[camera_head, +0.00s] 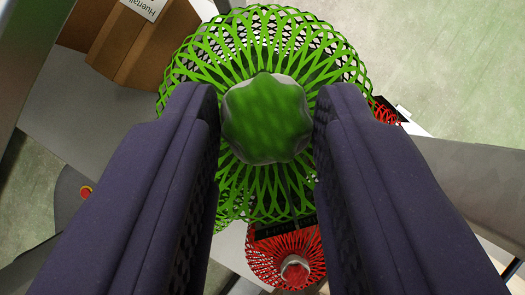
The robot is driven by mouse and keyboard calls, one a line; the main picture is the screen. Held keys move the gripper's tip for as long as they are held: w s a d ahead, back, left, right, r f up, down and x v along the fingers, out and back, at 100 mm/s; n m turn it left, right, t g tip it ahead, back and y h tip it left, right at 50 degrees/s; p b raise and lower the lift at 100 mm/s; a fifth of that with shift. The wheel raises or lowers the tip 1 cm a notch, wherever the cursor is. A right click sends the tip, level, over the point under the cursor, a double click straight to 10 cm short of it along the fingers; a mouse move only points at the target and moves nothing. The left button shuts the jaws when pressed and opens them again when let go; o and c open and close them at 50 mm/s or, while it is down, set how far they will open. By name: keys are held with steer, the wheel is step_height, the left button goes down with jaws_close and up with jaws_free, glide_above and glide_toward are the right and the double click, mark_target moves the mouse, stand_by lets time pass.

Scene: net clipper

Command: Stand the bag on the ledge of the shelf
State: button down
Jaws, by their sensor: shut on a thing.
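A green net bag (250,40) with a pale, gathered, green-tinted top (266,120) is seen from above in the middle of the head view. My gripper (267,115) is shut on the bag's top, one dark padded finger on each side. The net flares out beyond the fingertips, and the fingers hide part of its sides. What lies under the bag is mostly hidden. I cannot tell which surface is the shelf ledge.
A red net bag (288,255) with a pale top lies below the green one, and red netting (385,112) shows at right. Brown cardboard boxes (150,45) stand upper left. A red button (86,191) is at left. Open greenish floor (450,60) shows upper right.

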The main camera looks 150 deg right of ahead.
steer(key=shift+w+a+f+b, duration=0.15)
steer(key=shift+f+b, duration=0.6)
steer(key=shift+f, duration=0.2)
steer(key=shift+f+m+b, duration=0.15)
steer(key=shift+m+b, duration=0.15)
steer(key=shift+b, duration=0.4)
steer(key=shift+s+b, duration=0.25)
steer(key=shift+b, duration=0.1)
steer(key=shift+a+f+h, duration=0.1)
steer(key=shift+h, duration=0.2)
step_height(320, 180, down, 13)
steer(key=b, duration=0.4)
steer(key=shift+w+a+b, duration=0.15)
steer(key=shift+w+a, duration=0.4)
steer(key=shift+w, duration=0.35)
steer(key=shift+w+a+b, duration=0.15)
steer(key=shift+w+a, duration=0.35)
steer(key=shift+w, duration=0.4)
steer(key=shift+f+b, duration=0.35)
steer(key=shift+f, duration=0.35)
steer(key=c, duration=0.8)
jaws_free()
steer(key=shift+s, duration=0.1)
